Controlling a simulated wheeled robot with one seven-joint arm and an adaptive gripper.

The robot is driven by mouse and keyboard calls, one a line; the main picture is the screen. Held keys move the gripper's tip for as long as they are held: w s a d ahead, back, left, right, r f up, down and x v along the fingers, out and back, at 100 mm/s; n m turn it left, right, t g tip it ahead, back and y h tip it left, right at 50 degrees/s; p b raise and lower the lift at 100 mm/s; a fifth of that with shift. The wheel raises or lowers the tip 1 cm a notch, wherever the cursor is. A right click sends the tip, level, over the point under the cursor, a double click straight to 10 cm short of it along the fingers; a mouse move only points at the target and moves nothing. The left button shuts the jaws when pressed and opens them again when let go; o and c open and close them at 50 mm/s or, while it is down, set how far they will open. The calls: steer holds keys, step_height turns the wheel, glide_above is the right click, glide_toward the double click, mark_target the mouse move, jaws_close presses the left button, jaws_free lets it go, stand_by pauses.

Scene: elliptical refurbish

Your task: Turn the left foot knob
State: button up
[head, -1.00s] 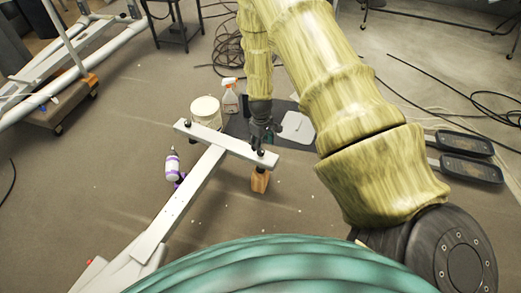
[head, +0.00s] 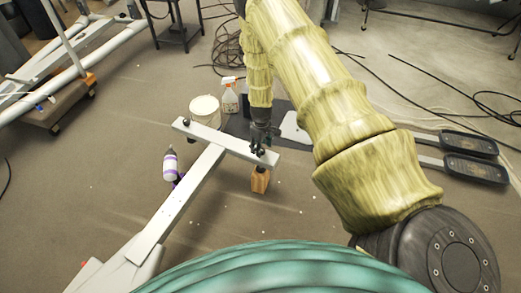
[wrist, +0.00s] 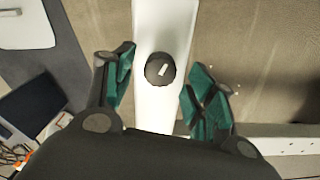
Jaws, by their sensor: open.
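A white crossbar (head: 215,138) lies at the end of a long white beam (head: 180,200). A dark round knob (wrist: 160,69) with a small white mark stands on the bar in the wrist view. My gripper (wrist: 160,85) is open, with a green-padded finger on either side of this knob and a gap on both sides. In the head view my gripper (head: 258,145) is at the bar's right end and largely hides the knob there. Another dark knob (head: 187,121) is at the bar's left end.
An orange-brown block (head: 260,180) is under the bar's right end. A white bucket (head: 205,111), a spray bottle (head: 230,98) and a purple-white bottle (head: 170,165) stand nearby. Two black pedals (head: 470,155) lie right.

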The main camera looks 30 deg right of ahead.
steer(key=shift+f, duration=0.65)
steer(key=shift+c, duration=0.3)
steer(key=c, duration=1)
steer(key=shift+a, duration=0.2)
steer(key=shift+d, duration=0.15)
steer(key=shift+m, duration=0.3)
